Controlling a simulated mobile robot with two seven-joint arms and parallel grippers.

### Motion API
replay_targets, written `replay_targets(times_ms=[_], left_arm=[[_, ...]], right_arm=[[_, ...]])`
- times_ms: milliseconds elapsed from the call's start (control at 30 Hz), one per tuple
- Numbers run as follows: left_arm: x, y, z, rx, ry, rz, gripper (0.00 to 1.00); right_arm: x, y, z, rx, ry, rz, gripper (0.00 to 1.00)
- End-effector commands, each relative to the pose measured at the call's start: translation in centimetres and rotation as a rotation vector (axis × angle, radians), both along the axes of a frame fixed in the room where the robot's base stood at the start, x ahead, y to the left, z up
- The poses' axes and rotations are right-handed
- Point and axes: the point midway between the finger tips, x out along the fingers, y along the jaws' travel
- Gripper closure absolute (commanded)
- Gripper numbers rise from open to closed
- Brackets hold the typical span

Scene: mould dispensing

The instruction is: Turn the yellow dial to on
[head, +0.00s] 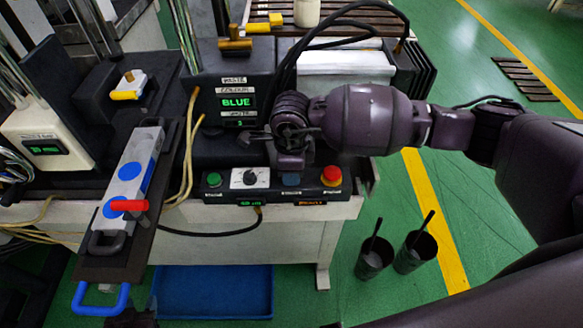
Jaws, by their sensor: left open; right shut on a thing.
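A yellow dial (235,45) with a raised bar sits on top of the dark box at the back, above the "BLUE" display. Other yellow handles show beside it (265,23) and on a white block at the left (130,88). My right gripper (287,150) is low over the control panel, well in front of the yellow dial. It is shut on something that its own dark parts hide. A dark shape at the bottom edge, below the blue handle, appears to be my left gripper (136,317); it is open and mostly out of frame.
The control panel (225,195) carries a green button, a white-plated dial, a blue button and a red button (332,176). A grey mould (131,180) with blue discs and a red handle lies left. Two dark cups (416,252) stand on the green floor. A blue tray (213,292) lies below.

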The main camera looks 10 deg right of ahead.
Motion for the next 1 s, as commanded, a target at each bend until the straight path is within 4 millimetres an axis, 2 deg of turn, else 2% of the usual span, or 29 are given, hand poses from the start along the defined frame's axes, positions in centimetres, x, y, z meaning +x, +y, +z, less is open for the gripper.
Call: replay_targets(times_ms=[200,500,1000], left_arm=[[0.2,0.0,0.9,0.000,-0.007,0.000,0.57],[0.2,0.0,1.5,0.000,-0.010,0.000,0.57],[0.1,0.0,1.7,0.000,-0.009,0.001,0.57]], right_arm=[[0.1,0.0,0.2,0.000,-0.002,-0.178,0.93],[0.1,0.0,0.2,0.000,-0.003,-0.342,0.93],[0.1,0.0,0.1,0.000,-0.002,-0.409,0.93]])
